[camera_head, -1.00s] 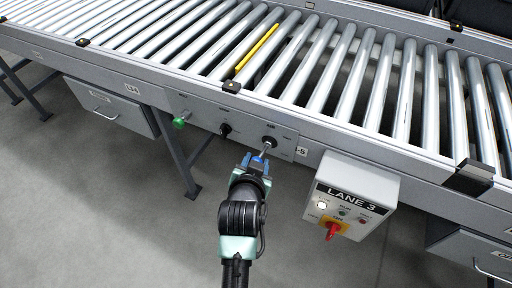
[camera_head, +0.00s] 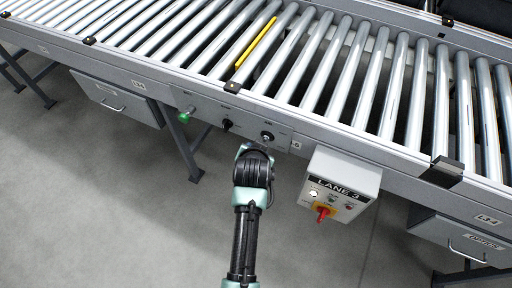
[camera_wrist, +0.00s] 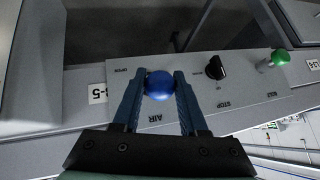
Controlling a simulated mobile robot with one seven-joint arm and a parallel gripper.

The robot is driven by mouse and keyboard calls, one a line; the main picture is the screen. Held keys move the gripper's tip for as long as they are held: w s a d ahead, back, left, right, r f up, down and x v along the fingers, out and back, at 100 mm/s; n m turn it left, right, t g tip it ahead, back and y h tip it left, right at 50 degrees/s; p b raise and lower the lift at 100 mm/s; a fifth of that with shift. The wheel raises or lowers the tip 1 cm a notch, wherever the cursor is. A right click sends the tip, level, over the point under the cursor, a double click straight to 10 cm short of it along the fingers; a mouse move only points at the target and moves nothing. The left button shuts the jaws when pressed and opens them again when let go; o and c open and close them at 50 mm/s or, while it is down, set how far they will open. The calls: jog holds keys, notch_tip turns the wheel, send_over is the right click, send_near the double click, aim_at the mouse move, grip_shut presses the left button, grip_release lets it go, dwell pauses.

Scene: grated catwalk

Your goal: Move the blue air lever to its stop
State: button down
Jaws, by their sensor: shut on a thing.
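The blue ball knob of the air lever (camera_wrist: 158,85) sits between my gripper's two blue fingers in the wrist view, in front of the grey panel marked AIR. My gripper (camera_wrist: 160,78) is shut on this knob. In the head view, the lever's dark round pivot (camera_head: 267,136) shows on the conveyor's side panel. My wrist and arm cover the knob and fingertips there. The lever's shaft and exact angle are mostly hidden.
A black knob (camera_wrist: 216,68) and a green knob (camera_wrist: 280,58) share the panel beside the lever. The LANE 3 control box (camera_head: 340,186), with a red switch (camera_head: 323,214), juts out to the right of my arm. Roller conveyor (camera_head: 300,62) runs above. Floor in front is open.

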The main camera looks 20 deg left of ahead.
jog(key=shift+c, duration=2.3)
grip_release()
jog(key=p+v, duration=0.3)
jog(key=v, duration=1)
